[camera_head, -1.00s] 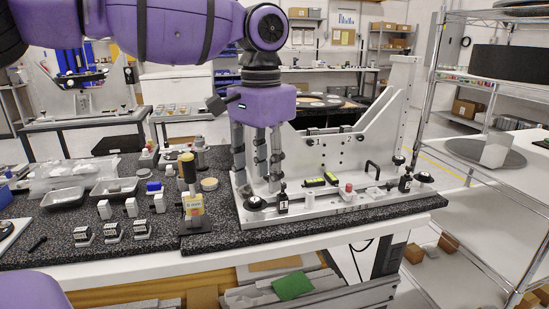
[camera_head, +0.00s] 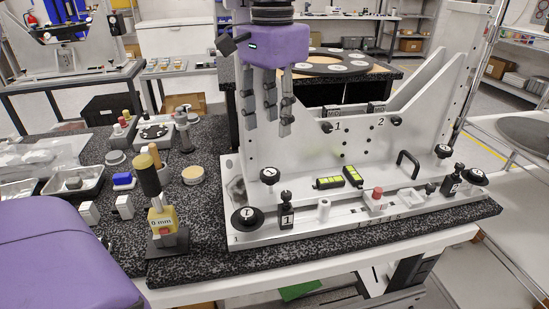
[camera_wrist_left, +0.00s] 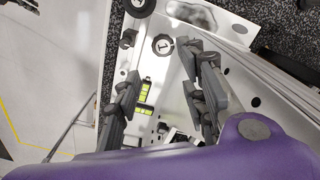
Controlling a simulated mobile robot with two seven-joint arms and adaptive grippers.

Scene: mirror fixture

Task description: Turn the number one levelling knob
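A black knob marked 1 (camera_head: 269,175) stands on a stem at the left of the white metal fixture (camera_head: 330,232). A wider flat black knob marked 1 (camera_head: 246,217) is at its front left corner. A black knob marked 1 (camera_wrist_left: 163,44) shows between the fingers in the left wrist view; I cannot tell which of these it is. My left gripper (camera_head: 268,122) is open and empty, its fingers pointing down above the stemmed knob and apart from it. It also shows in the left wrist view (camera_wrist_left: 164,90). My right gripper is not in view.
Yellow-green spirit levels (camera_head: 340,179), a black clamp marked 1 (camera_head: 286,208) and a red-topped block (camera_head: 376,199) stand on the fixture. A yellow 0 mm gauge (camera_head: 163,220) stands left of it. A matching knob (camera_head: 475,177) is at the right end.

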